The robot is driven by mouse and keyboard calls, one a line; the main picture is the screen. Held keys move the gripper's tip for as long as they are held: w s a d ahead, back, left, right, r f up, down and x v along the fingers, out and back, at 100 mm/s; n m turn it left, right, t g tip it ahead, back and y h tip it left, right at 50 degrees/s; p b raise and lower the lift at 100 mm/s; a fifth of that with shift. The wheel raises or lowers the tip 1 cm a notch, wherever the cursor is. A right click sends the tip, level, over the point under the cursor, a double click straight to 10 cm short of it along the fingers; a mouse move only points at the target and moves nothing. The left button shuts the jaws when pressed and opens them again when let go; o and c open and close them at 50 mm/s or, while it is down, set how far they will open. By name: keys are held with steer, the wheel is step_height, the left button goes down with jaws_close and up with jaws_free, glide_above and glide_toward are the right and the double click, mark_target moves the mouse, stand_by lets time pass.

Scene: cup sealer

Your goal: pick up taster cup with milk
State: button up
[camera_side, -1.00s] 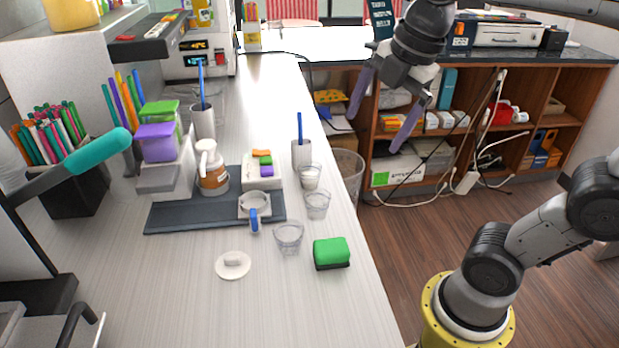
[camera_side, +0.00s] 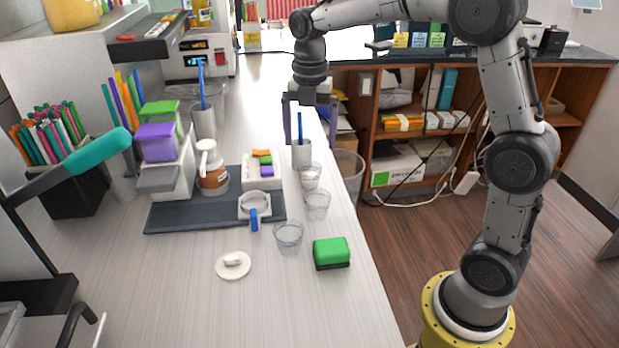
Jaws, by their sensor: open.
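Three small clear cups stand on the counter. The far cup (camera_side: 310,178) has whitish contents that look like milk. The middle cup (camera_side: 317,206) and the near cup (camera_side: 288,238) look empty. My gripper (camera_side: 310,140) is open and empty and points down. In the picture its fingers hang just above the far cup, on either side of the blue stick in a white holder (camera_side: 302,155). I cannot tell its exact height or depth relative to the cup. The far cup's rim partly overlaps the holder's lower part.
A dark mat (camera_side: 180,216) carries a white-and-brown bottle (camera_side: 212,172) and a ring-shaped holder with a blue handle (camera_side: 254,220). A green sponge (camera_side: 331,252) and a white lid (camera_side: 233,265) lie nearer. The counter's right edge runs close beside the cups.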

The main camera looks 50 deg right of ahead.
mark_target(310, 170)
step_height(310, 170, down, 3)
steer(key=shift+f, duration=0.1)
steer(key=shift+s+a+f, duration=0.1)
steer(key=shift+a+f, duration=0.05)
steer(key=shift+f, duration=1.2)
steer(key=shift+s+a+f, duration=0.1)
steer(key=shift+a+f, duration=0.05)
steer(key=shift+f, duration=1.2)
steer(key=c, duration=1.4)
